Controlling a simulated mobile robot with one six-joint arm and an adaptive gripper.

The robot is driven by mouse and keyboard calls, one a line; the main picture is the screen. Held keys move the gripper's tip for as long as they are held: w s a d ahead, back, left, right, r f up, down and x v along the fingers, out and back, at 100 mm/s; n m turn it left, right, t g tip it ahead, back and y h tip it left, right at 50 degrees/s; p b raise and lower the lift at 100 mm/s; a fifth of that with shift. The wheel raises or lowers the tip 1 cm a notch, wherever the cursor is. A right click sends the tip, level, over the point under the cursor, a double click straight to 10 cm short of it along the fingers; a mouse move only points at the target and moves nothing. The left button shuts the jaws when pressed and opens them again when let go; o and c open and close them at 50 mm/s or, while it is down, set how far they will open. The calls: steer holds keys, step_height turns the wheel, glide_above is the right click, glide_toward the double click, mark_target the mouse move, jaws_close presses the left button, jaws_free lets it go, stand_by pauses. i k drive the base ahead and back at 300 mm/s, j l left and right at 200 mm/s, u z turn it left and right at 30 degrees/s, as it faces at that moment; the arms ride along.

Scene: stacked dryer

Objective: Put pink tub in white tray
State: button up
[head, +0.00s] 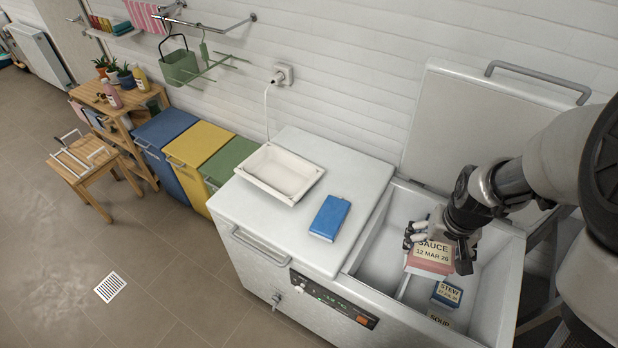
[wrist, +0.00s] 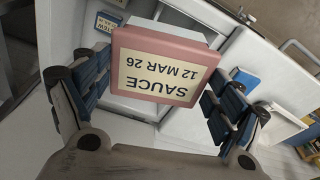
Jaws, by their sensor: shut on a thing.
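The pink tub (head: 429,262) carries a label reading "SAUCE 12 MAR 26". My gripper (head: 440,240) is shut on it, over the open right-hand compartment of the white chest. In the wrist view the pink tub (wrist: 165,66) sits between the two blue-padded fingers (wrist: 158,95), its label upside down. The white tray (head: 281,173) lies on the closed left lid of the chest, toward the back, and looks empty. The tub is apart from the tray, to its right and nearer the front.
A blue box (head: 329,217) lies on the lid between tray and open compartment. A blue "STEW" tub (head: 447,293) and a "SOUP" tub (head: 440,319) are inside the compartment. The raised right lid (head: 465,130) stands behind. The divider edge (head: 368,228) lies between compartment and closed lid.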

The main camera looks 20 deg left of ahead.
mark_target(280, 179)
steer(key=k+j, duration=0.1)
steer(key=j, duration=1.2)
steer(key=k+j+u, duration=0.1)
steer(key=j, duration=1.15)
steer(key=i+j, duration=0.1)
steer(key=j, duration=0.4)
steer(key=i, duration=0.85)
